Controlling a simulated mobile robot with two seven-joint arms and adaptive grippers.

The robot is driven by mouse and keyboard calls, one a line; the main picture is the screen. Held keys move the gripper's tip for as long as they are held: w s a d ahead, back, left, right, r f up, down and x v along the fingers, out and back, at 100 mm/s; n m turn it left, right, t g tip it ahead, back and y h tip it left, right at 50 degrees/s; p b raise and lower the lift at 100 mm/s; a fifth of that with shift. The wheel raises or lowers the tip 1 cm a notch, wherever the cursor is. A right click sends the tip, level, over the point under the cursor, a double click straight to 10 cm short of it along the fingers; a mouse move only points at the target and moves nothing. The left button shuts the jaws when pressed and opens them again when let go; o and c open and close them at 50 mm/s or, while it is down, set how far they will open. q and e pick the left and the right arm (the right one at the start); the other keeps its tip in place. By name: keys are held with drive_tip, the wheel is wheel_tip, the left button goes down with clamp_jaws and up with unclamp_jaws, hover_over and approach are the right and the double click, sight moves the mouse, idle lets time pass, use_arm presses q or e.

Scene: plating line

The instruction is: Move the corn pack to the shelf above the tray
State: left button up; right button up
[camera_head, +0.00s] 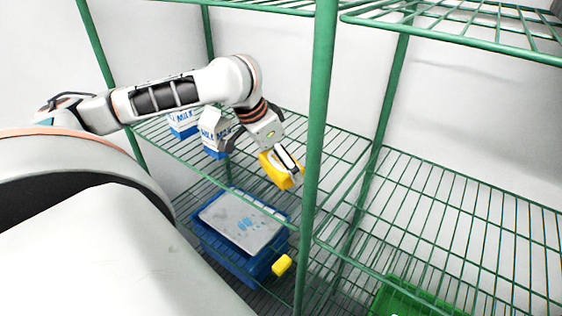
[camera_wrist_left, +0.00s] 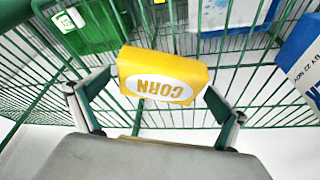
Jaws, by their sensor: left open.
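The yellow corn pack (camera_head: 270,170) is on the middle wire shelf of the left rack, beside the green post, partly covered by my left gripper. My left gripper (camera_head: 288,168) is over it. In the left wrist view, the corn pack (camera_wrist_left: 163,72), its label upside down, lies between the spread fingers of the left gripper (camera_wrist_left: 158,97). The fingers look apart from its sides. A blue tray (camera_head: 240,262) with a pale grey top stands on the lower shelf, below the corn pack. My right gripper is not in view.
Milk cartons (camera_head: 214,132) stand on the same shelf, left of the gripper. A small yellow item (camera_head: 281,265) is at the blue tray's front. The green post (camera_head: 318,130) is close to the gripper. A green crate (camera_head: 400,300) is low at right. The right middle shelf (camera_head: 450,215) is clear.

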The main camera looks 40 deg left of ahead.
sight(271, 165)
use_arm(q)
drive_tip(key=v, duration=0.6)
drive_tip(key=shift+r, duration=0.3)
drive_tip(key=shift+s+r, duration=0.3)
drive_tip(key=shift+r, duration=0.25)
